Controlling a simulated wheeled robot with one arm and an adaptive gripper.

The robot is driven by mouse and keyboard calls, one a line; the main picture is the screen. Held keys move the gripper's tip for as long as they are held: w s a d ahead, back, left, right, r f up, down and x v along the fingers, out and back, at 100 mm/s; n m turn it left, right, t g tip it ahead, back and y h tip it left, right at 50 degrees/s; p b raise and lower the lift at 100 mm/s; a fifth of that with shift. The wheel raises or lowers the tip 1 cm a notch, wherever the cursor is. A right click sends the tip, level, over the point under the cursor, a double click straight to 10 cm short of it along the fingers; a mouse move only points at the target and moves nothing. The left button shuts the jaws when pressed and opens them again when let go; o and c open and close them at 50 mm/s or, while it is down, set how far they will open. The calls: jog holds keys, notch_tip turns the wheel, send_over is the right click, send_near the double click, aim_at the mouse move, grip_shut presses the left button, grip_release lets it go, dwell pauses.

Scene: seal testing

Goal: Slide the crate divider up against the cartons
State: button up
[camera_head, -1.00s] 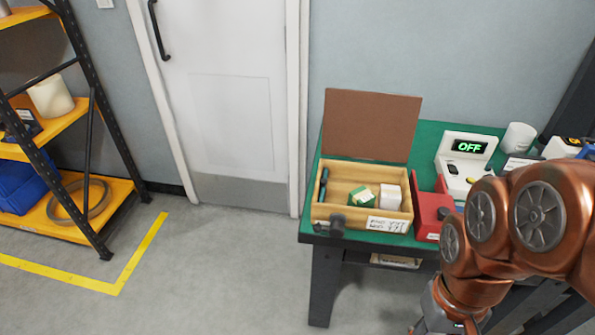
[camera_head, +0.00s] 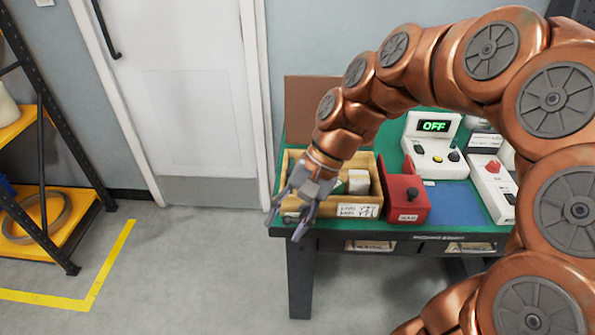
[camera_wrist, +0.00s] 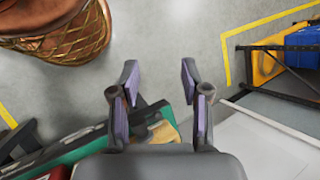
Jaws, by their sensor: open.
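The wooden crate (camera_head: 379,190) stands at the left end of the green table with its brown lid (camera_head: 303,104) raised behind it. A white carton (camera_head: 359,181) and a green carton (camera_head: 340,187) sit inside it, the green one partly hidden by my arm. I cannot make out the divider; my arm and gripper cover the crate's left part. My gripper (camera_head: 285,230) is open and empty, pointing down at the crate's front left corner. In the wrist view the open fingers (camera_wrist: 160,75) have floor between them, and a small piece of the crate (camera_wrist: 165,132) shows below.
A red box with a dark knob (camera_head: 413,192) stands right of the crate. Beyond it are a white device reading OFF (camera_head: 434,145) and a blue mat (camera_head: 445,193). A door (camera_head: 190,90) is behind left, and a shelf (camera_head: 85,205) stands farther left. Floor left of the table is clear.

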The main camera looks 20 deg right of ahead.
jog(key=w+d+m+y, duration=0.1)
jog(key=w+m+y, duration=0.25)
jog(key=w, duration=0.55)
jog(key=m+t+y+b, duration=0.3)
jog(key=m+t, duration=0.3)
jog(key=m, duration=0.6)
send_near(291, 171)
jog(key=shift+p+x, duration=0.6)
jog(key=shift+x, duration=3.35)
jog(key=shift+w, duration=0.1)
jog(key=shift+c, duration=0.4)
grip_shut()
